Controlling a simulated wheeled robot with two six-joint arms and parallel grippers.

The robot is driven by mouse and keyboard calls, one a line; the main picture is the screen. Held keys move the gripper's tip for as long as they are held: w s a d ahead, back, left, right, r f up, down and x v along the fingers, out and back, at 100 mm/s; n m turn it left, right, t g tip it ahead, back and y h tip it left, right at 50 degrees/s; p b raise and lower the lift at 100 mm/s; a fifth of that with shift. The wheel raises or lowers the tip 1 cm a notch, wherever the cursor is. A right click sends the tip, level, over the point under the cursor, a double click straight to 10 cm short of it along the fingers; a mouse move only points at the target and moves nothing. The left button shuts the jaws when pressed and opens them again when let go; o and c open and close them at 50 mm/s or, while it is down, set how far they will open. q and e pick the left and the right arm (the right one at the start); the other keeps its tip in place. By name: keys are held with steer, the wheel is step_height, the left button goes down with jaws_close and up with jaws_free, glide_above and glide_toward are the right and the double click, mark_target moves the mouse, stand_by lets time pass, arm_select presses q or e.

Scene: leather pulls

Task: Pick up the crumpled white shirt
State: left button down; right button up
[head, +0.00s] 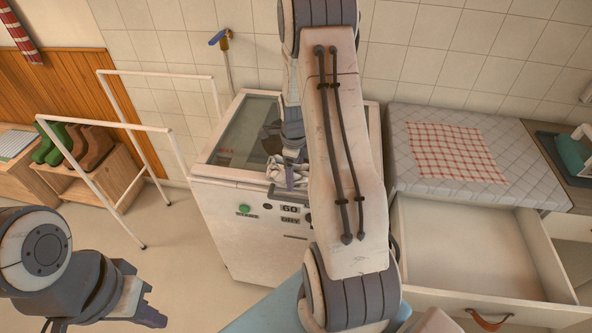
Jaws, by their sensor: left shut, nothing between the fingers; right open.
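The crumpled white shirt (280,174) lies on the top of the white machine (250,222), near its front edge. My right arm crosses the view and hides part of the machine top. My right gripper (288,156) is open, pointing down right at the shirt, with its fingers overlapping it in the view. I cannot tell whether they touch the cloth. My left gripper (146,317) is shut and empty at the lower left, over the floor and well away from the shirt.
A white rail frame (110,124) stands left of the machine. A wooden shelf (108,178) holds green and brown boots. At the right, an open, empty drawer (460,250) juts out below a quilted top with a red checked cloth (455,152). Floor at the left front is clear.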

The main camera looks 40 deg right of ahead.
steer(key=shift+f, duration=0.5)
steer(key=c, duration=1.3)
steer(key=shift+r, duration=0.1)
